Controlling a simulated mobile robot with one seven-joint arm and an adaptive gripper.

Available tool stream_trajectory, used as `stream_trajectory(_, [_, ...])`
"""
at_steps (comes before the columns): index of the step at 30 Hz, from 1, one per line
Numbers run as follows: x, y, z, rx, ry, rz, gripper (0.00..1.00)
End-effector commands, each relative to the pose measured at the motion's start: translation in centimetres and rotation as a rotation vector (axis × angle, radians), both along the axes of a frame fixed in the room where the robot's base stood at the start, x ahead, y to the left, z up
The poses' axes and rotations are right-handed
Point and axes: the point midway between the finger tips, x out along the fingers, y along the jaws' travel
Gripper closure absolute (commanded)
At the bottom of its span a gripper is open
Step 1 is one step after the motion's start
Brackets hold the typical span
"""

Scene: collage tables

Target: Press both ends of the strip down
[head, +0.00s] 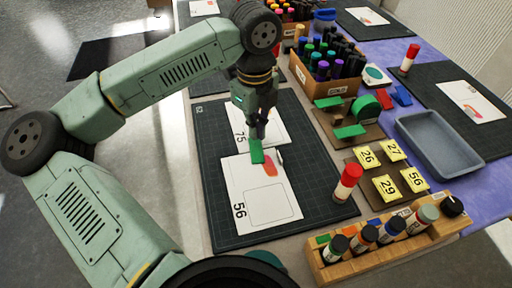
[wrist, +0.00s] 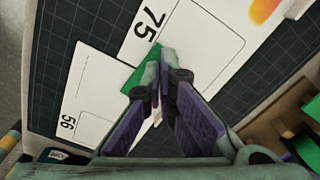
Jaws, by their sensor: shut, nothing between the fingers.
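A green strip (head: 257,152) lies where two white sheets meet, the sheet marked 75 (head: 270,127) and the sheet marked 56 (head: 260,208). It also shows in the wrist view (wrist: 140,76), partly hidden behind my fingers. My gripper (head: 260,136) is shut and empty, pointing down at the strip's far end. In the wrist view its fingertips (wrist: 165,72) overlap one edge of the strip. I cannot tell whether they touch it. Both sheets lie on a dark cutting mat (head: 225,120).
To the right are a brown board with green pieces (head: 349,131), yellow number cards (head: 386,188) and a grey tray (head: 440,143). A wooden bottle rack (head: 385,240) stands at the front right.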

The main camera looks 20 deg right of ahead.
Motion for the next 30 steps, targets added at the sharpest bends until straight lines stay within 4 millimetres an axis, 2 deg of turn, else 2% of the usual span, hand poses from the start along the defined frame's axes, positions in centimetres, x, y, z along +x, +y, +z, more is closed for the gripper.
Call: stream_trajectory(30, [0.0, 0.0, -1.6, 0.000, 0.000, 0.000, 1.00])
